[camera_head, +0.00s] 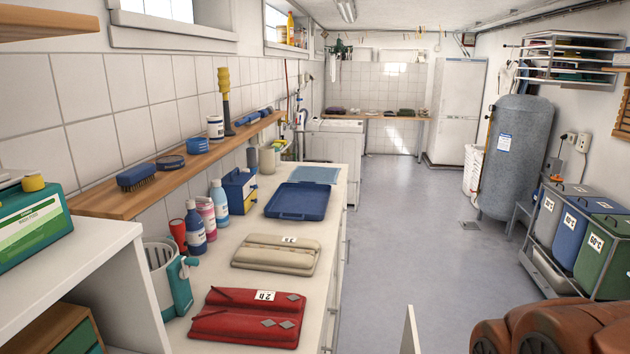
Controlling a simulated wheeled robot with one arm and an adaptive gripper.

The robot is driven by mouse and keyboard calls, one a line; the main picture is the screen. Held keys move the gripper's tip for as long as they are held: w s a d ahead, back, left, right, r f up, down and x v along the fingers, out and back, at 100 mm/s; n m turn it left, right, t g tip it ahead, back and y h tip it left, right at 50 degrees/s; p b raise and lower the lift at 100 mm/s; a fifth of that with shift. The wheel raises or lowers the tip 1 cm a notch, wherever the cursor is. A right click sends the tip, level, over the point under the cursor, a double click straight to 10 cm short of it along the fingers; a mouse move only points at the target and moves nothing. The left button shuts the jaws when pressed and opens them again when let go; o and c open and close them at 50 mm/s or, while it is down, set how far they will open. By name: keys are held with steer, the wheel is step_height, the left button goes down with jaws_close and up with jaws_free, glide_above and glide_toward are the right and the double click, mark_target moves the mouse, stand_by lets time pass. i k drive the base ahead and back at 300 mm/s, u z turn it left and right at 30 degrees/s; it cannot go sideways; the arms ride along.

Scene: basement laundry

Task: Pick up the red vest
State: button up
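The red vest (240,325) lies folded flat on the near end of the white counter (328,245).
A white and teal bucket (178,290) stands left of the vest. Several bottles (220,196) and a blue tray (298,202) are farther back. The floor (412,220) right of the counter is clear. Laundry bins (570,238) stand along the right wall.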

mark_target(256, 318)
steer(key=k, duration=0.5)
steer(key=z, duration=1.9)
steer(key=i, duration=1.5)
steer(key=u, duration=2.6)
